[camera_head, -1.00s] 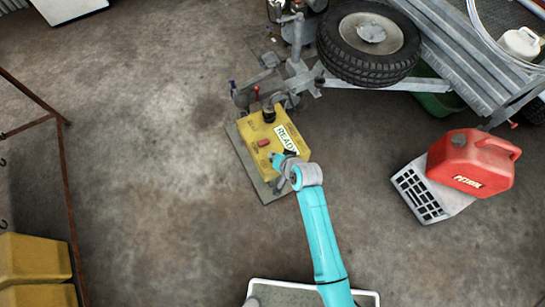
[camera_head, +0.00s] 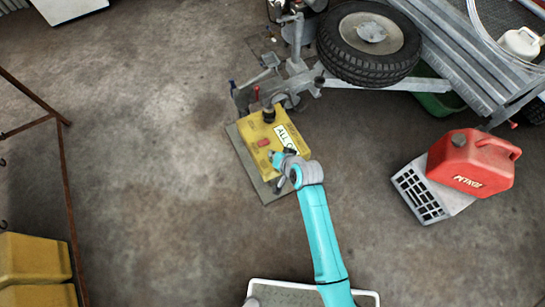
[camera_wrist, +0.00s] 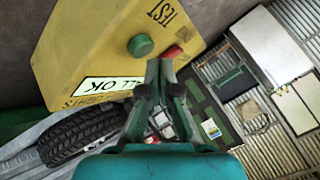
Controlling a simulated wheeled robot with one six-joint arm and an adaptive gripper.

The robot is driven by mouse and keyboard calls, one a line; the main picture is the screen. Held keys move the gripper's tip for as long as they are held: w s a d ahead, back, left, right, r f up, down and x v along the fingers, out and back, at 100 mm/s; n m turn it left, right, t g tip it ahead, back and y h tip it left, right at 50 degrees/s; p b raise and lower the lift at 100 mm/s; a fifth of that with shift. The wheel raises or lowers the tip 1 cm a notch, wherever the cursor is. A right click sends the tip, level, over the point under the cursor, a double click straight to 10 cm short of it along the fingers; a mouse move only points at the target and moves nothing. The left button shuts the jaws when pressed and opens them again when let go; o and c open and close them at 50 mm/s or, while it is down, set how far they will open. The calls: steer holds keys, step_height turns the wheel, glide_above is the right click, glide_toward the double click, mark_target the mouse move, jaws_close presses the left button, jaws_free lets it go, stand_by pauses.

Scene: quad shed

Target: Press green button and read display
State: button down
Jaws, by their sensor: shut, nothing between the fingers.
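A yellow box (camera_head: 257,140) stands on a grey plate on the floor in the head view. Its white display (camera_head: 285,135) starts with "ALL", with the end hidden by my arm. In the wrist view the display (camera_wrist: 112,89) shows upside down and reads "ALL OK". The green button (camera_wrist: 141,45) is round and sits above the display there, next to a red button (camera_wrist: 173,51); "TEST" is printed above. My gripper (camera_wrist: 160,64) is shut and empty, its tips just beside the green button in the picture. I cannot tell whether they touch it. The green button is hidden in the head view.
A trailer with a spare tyre (camera_head: 368,45) stands behind the box. A red petrol can (camera_head: 472,160) sits on a pale crate-like object (camera_head: 419,191) at the right. A rusty frame (camera_head: 65,170) and yellow containers (camera_head: 34,260) are at the left. The floor between is clear.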

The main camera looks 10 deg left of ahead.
steer(key=shift+r, duration=0.1)
steer(key=shift+r, duration=2.5)
steer(key=shift+s+d+f, duration=0.15)
steer(key=shift+s+d, duration=0.05)
steer(key=s+d+t+h, duration=0.3)
steer(key=s+d+t, duration=0.1)
steer(key=s+d, duration=1.4)
steer(key=s+d+r+t+h, duration=0.1)
steer(key=s+d+r+t, duration=0.1)
steer(key=s+r, duration=0.7)
steer(key=s+d+r+n+t+h, duration=0.1)
steer(key=s+d+r+h, duration=0.1)
steer(key=s+r, duration=0.7)
steer(key=s, duration=0.3)
steer(key=shift+d+r+t, duration=0.25)
steer(key=shift+d+t, duration=0.15)
